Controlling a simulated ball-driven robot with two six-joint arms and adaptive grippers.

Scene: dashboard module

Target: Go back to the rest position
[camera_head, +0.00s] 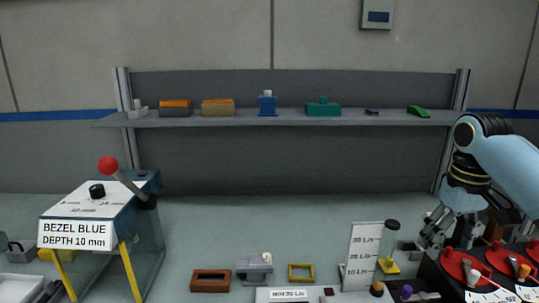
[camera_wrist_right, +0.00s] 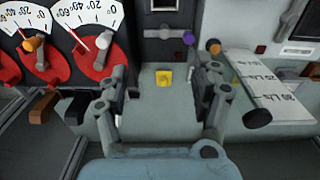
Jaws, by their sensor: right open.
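My right gripper (camera_head: 434,228) is at the right of the head view, at the end of the light blue arm. It hangs above the bench, close to the red dials (camera_head: 458,264). In the right wrist view its two fingers (camera_wrist_right: 160,88) are spread apart with nothing between them. A yellow piece (camera_wrist_right: 164,77) shows beyond the gap, on the bench side. My left gripper is in neither view.
A dial panel with red discs (camera_wrist_right: 92,54) lies left of the fingers in the wrist view. A white scale board (camera_head: 361,254) and a clear tube (camera_head: 391,240) stand left of the gripper. The blue-sided lever box (camera_head: 145,225) is far left. A shelf (camera_head: 240,119) spans the back.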

